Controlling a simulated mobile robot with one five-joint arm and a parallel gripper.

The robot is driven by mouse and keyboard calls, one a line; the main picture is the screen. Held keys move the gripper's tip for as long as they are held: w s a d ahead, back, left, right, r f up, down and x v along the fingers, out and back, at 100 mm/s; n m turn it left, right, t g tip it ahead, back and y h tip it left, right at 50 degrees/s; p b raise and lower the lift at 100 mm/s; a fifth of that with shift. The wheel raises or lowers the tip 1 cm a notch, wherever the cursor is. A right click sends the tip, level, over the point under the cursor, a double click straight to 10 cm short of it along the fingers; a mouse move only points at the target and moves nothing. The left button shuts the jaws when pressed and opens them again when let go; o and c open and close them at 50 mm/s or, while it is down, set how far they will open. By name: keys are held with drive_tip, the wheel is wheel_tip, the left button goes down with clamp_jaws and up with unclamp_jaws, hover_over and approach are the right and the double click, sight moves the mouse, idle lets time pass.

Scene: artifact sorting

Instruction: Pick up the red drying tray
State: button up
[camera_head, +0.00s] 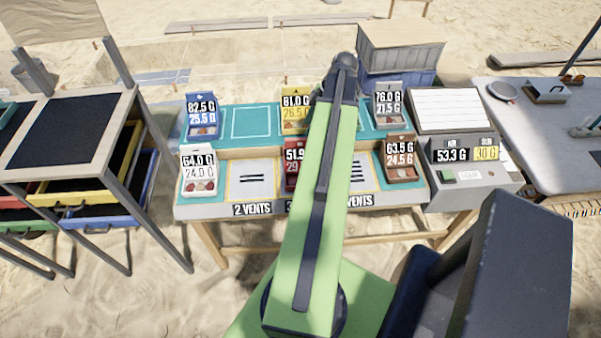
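The red drying tray (291,158) stands in the front row of the sorting table (205,213), with a label that reads 51.9 and 29, partly cut off. My green arm covers its right side. My arm reaches over the middle of the table, and its dark far end lies near the yellow tray (294,103) in the back row. My gripper's fingers are hidden behind the arm, so I cannot tell whether they are open or shut, or whether they touch anything.
A blue tray (201,119), white tray (198,175), grey tray (388,108) and brown tray (401,160) stand on the same table. A weighing device (470,165) sits at its right. A drawer rack (75,140) is at left, a grey table (550,125) at right.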

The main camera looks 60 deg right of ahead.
sight(301, 139)
drive_tip(key=b+x, duration=0.1)
drive_tip(key=x, duration=0.2)
drive_tip(key=shift+s+d, duration=0.1)
drive_tip(key=shift+s, duration=0.05)
drive_tip(key=shift+w+f+b, duration=0.2)
drive_tip(key=shift+b, duration=0.15)
drive_tip(key=b+x, duration=0.4)
drive_tip(key=x, duration=0.1)
drive_tip(key=shift+b, duration=0.35)
drive_tip(key=shift+r, duration=0.1)
drive_tip(key=shift+f, duration=0.3)
drive_tip(key=shift+c, duration=0.3)
clamp_jaws()
idle(0.5)
